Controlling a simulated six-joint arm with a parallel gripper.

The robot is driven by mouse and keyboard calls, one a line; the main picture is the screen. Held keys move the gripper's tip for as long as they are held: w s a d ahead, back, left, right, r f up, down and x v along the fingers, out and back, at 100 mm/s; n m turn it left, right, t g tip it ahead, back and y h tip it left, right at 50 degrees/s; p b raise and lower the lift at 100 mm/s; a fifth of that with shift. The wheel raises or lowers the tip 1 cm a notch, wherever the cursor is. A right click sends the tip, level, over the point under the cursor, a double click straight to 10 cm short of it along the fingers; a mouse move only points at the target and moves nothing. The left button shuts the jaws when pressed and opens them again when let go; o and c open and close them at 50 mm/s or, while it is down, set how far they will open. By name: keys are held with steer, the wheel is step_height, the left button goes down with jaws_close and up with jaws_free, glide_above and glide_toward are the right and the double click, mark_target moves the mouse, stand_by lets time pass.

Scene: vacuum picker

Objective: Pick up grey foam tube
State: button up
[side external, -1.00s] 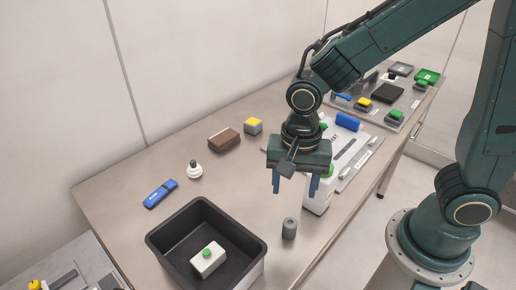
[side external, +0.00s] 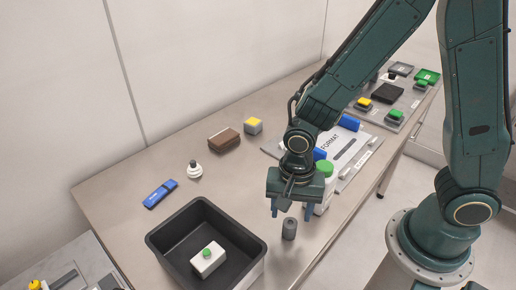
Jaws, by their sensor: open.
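The grey foam tube (side external: 289,229) stands upright on the metal table, just right of the black bin. It is a short dark grey cylinder with a hole in its top. My gripper (side external: 291,213) is open, with its blue fingers pointing down. In the picture the fingertips are at about the height of the tube's top, one to each side of it. I cannot tell from this one view whether the fingers are in line with the tube in depth. The tube appears untouched.
The black bin (side external: 163,240) holds a white box with a green button (side external: 208,260). A white bottle with a green cap (side external: 325,169) stands close behind my gripper.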

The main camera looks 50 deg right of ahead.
mark_target(290, 222)
steer(key=shift+f, duration=0.15)
steer(key=shift+f, duration=2.45)
steer(key=c, duration=1)
